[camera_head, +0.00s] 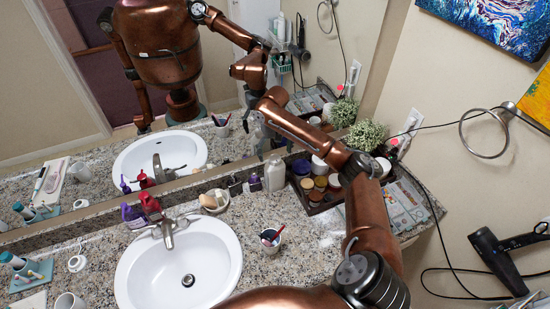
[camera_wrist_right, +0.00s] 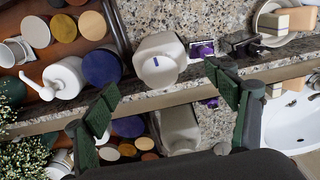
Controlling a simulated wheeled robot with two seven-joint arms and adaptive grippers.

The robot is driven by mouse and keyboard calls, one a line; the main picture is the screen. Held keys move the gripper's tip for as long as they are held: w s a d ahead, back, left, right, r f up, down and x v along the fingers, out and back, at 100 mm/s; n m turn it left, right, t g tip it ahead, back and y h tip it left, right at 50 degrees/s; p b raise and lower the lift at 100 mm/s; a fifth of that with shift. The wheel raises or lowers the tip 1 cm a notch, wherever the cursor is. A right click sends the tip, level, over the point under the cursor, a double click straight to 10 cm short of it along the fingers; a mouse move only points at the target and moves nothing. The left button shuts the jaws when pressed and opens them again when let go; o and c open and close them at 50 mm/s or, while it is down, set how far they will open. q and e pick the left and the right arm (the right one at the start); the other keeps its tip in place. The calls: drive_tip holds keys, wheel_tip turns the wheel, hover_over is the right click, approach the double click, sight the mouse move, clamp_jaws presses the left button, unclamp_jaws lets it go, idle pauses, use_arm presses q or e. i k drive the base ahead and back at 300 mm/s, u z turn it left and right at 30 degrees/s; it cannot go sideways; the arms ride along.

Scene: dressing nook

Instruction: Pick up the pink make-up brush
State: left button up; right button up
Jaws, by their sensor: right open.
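A small bright pink tip (camera_head: 394,143) stands near the wall behind the dark tray. It may be the pink make-up brush, but it is too small to be sure. A cup (camera_head: 270,240) right of the sink holds thin red and blue sticks. No pink brush shows in the wrist view. My right gripper (camera_head: 266,138) is over the back of the counter by the mirror, left of the pink tip. In the right wrist view its two green fingers (camera_wrist_right: 165,100) are spread with nothing between them. My left gripper is not directly in view.
A dark tray (camera_head: 318,210) of jars and a white bottle (camera_head: 275,175) stand near the right gripper. A purple bottle (camera_head: 132,214), a soap dish (camera_head: 214,202) and the sink (camera_head: 178,268) are left. The mirror (camera_head: 60,120) backs the counter. A hair dryer (camera_head: 495,262) hangs right.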

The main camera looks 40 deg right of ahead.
sight(268, 244)
drive_tip(key=z, duration=1.25)
